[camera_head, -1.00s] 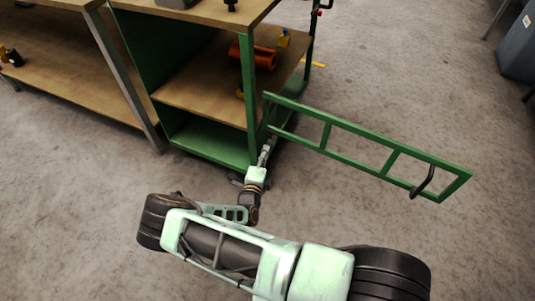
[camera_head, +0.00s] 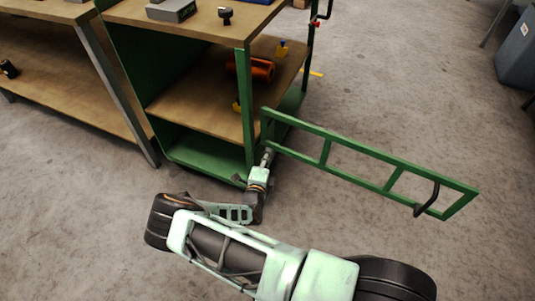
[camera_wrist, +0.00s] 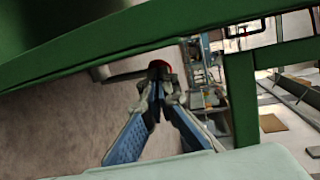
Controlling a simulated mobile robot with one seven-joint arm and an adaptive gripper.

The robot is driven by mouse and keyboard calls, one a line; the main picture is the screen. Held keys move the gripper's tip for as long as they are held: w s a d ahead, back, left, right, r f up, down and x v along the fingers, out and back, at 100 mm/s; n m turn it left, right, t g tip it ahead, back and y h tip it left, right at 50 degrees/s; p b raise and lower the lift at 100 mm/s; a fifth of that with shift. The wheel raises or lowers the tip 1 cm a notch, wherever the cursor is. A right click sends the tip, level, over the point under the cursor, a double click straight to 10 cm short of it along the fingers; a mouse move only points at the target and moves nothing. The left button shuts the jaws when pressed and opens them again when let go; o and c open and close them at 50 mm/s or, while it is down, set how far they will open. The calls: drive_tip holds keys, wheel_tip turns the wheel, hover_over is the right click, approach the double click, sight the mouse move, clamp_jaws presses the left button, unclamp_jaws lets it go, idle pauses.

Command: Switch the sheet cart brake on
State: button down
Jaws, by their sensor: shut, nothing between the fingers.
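The green sheet cart (camera_head: 248,110) with wooden shelves stands at upper left centre in the head view. My gripper (camera_head: 268,154) is low beside its near corner post, below the hinged side of the open green gate (camera_head: 325,150). In the wrist view my gripper (camera_wrist: 160,72) is shut, its fingertips together and empty. In the head view this lever is hidden.
The gate sticks out to the right with a black handle (camera_head: 427,199). An orange roll (camera_head: 258,68) lies on the cart's middle shelf. A wooden table (camera_head: 65,85) stands at left, a grey bin (camera_head: 515,50) at far right.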

drive_tip(key=w+p, duration=0.1)
drive_tip(key=w+d+r+g+p, duration=0.1)
drive_tip(key=p, duration=0.1)
drive_tip(key=shift+w+r, duration=0.15)
drive_tip(key=shift+w, duration=0.2)
drive_tip(key=r+p+v, duration=0.1)
drive_tip(key=p+v, duration=0.3)
drive_tip(key=v, duration=1)
drive_tip(key=shift+d+r, duration=0.2)
drive_tip(key=shift+w, duration=0.15)
